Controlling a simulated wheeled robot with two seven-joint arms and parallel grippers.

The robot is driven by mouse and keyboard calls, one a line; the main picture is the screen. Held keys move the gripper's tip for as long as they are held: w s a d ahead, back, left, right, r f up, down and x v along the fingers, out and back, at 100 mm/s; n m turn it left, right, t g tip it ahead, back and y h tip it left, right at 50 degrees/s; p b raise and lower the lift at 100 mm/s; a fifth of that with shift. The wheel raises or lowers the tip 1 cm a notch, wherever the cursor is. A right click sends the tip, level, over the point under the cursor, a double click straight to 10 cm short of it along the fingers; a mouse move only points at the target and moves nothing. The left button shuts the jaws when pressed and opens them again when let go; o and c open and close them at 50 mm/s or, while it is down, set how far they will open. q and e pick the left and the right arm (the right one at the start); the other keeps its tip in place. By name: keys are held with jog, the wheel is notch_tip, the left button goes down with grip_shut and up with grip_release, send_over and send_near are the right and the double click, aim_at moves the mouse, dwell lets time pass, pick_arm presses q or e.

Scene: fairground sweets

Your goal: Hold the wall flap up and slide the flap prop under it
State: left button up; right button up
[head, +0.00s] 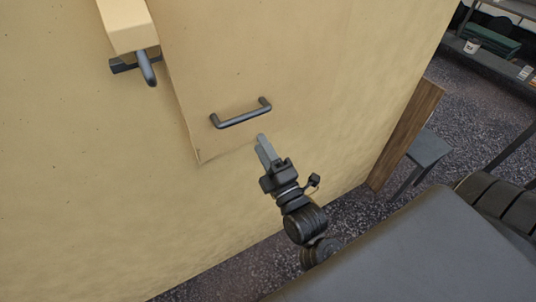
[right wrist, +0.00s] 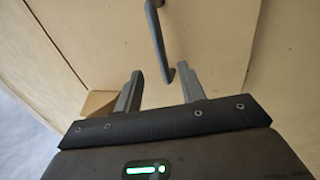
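The wall flap (head: 205,75) is a tan panel hanging flush or nearly flush against the yellow wall, with its lower edge near the picture's middle. A dark bar handle (head: 240,118) is fixed near its bottom; it also shows in the right wrist view (right wrist: 158,40). My right gripper (head: 262,148) is just below the handle, apart from it. In the right wrist view its two fingers (right wrist: 160,90) are spread with nothing between them, and the handle is ahead. A pale yellow block (head: 127,24) with a dark grip, possibly the flap prop, is at upper left. My left gripper is out of view.
The yellow wall (head: 70,170) fills the left and ends at a brown wooden post (head: 405,135). A dark stool (head: 428,150) stands beside the post on dark gravelly ground. A shelf (head: 490,58) with goods is at upper right. Below the flap the wall is bare.

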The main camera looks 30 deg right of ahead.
jog(key=p+x, duration=0.2)
jog(key=x, duration=0.6)
